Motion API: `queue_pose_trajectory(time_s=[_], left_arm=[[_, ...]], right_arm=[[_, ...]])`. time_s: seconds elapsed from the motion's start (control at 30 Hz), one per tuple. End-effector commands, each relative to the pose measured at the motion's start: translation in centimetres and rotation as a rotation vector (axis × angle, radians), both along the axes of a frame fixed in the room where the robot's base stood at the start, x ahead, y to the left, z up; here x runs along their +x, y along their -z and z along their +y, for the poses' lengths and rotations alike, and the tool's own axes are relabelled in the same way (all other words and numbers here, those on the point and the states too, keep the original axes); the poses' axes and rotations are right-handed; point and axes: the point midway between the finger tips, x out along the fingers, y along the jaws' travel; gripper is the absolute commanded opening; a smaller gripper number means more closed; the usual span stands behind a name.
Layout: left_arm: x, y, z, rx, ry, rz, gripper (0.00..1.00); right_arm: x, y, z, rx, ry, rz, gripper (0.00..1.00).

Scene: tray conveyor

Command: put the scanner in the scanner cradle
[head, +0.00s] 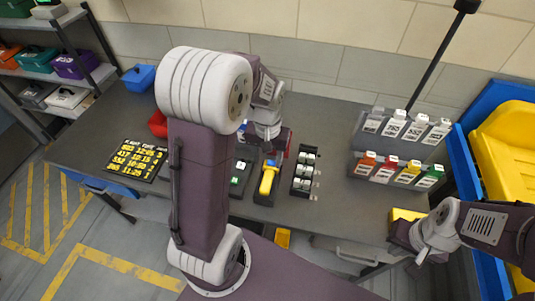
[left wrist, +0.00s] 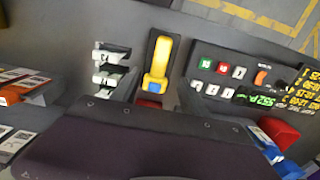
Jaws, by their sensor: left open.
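The yellow scanner (head: 267,179) lies lengthwise on a long black holder, which looks like the scanner cradle (head: 261,199). In the left wrist view the scanner (left wrist: 158,60) sits within the black outline of the cradle (left wrist: 151,41); whether it is fully seated I cannot tell. My left gripper (head: 273,147) is just behind the scanner's far end, partly hidden by its own wrist. It is open, and no grip on the scanner shows. My right gripper (head: 402,238) is at the table's front right edge, well away from the scanner; its fingers are unclear.
A black rack with white pieces (head: 304,171) stands right of the cradle, and a button panel (head: 239,175) stands left. A black sign with yellow text (head: 136,160) lies further left. Coloured tag racks (head: 395,172) stand at right. A red bin (head: 158,124) is partly behind my arm.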

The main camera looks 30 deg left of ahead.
Motion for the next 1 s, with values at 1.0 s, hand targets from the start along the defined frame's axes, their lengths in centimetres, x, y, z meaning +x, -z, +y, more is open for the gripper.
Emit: queue_pose_trajectory(time_s=[1.0], left_arm=[[-8.5, 1.7, -4.9, -0.005, 0.212, -0.103, 0.52]], right_arm=[[0.0, -0.2, 0.0, 0.0, 0.0, 0.0, 0.0]])
